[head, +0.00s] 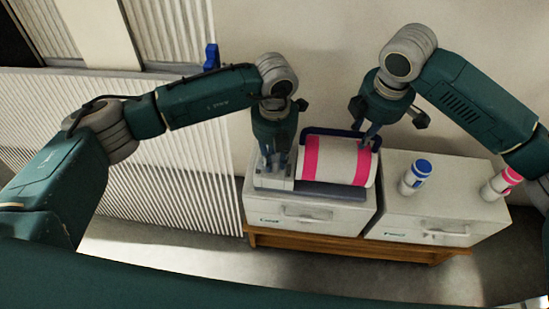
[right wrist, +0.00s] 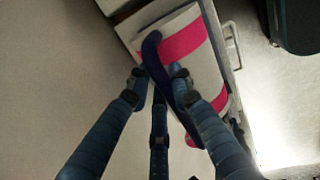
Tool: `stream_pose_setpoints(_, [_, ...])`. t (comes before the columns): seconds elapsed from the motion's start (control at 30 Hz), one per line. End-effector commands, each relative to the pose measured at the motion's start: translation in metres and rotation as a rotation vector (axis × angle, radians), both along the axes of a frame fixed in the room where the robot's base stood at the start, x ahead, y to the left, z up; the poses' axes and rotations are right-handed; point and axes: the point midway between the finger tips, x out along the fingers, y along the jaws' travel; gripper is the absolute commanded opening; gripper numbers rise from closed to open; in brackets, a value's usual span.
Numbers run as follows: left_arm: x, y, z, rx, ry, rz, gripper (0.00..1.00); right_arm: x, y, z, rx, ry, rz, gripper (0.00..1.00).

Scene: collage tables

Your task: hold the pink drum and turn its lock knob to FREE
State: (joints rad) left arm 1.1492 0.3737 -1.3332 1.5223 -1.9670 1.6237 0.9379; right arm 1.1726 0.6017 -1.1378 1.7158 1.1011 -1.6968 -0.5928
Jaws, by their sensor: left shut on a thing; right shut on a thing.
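The pink drum (head: 338,160) is a white roller with pink bands, lying on a grey base on the left cabinet. It also shows in the right wrist view (right wrist: 183,42). A dark blue bar handle (head: 327,131) runs along its back and bends around its right end. My right gripper (head: 371,140) is shut on this handle; the right wrist view shows the fingers (right wrist: 158,80) around the bar (right wrist: 152,52). My left gripper (head: 277,165) points down, shut at the light grey block by the drum's left end. The lock knob is hidden between its fingers; its setting cannot be read.
A white bottle with a blue cap (head: 416,178) and one with a pink cap (head: 501,184) stand on the right cabinet (head: 450,209). Both cabinets rest on a wooden bench (head: 345,247). A wall is close behind. The floor in front is clear.

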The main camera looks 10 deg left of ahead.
Motion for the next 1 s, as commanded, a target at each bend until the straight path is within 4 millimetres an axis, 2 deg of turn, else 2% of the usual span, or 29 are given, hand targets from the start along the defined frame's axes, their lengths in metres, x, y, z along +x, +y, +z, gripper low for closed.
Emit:
stream_pose_setpoints(0.47, [0.001, -0.001, 0.001, -0.003, -0.003, 0.013, 0.00, 0.000, 0.001, 0.000, 0.002, 0.000, 0.002, 0.00])
stream_pose_setpoints(0.5, [0.001, -0.001, 0.001, -0.003, -0.003, 0.013, 0.29, 0.000, 0.001, 0.000, 0.002, 0.000, 0.002, 0.00])
stream_pose_setpoints(0.57, [0.001, -0.001, 0.001, -0.003, -0.003, 0.012, 0.40, 0.000, 0.001, 0.000, 0.002, 0.001, 0.002, 0.00])
stream_pose_setpoints(0.87, [0.000, 0.000, 0.001, -0.001, -0.001, 0.011, 0.40, 0.000, 0.001, 0.000, 0.002, 0.001, 0.001, 0.00])
stream_pose_setpoints(1.0, [0.001, -0.001, 0.014, -0.003, -0.004, 0.011, 0.40, 0.000, 0.001, 0.000, 0.001, 0.001, 0.001, 0.00])
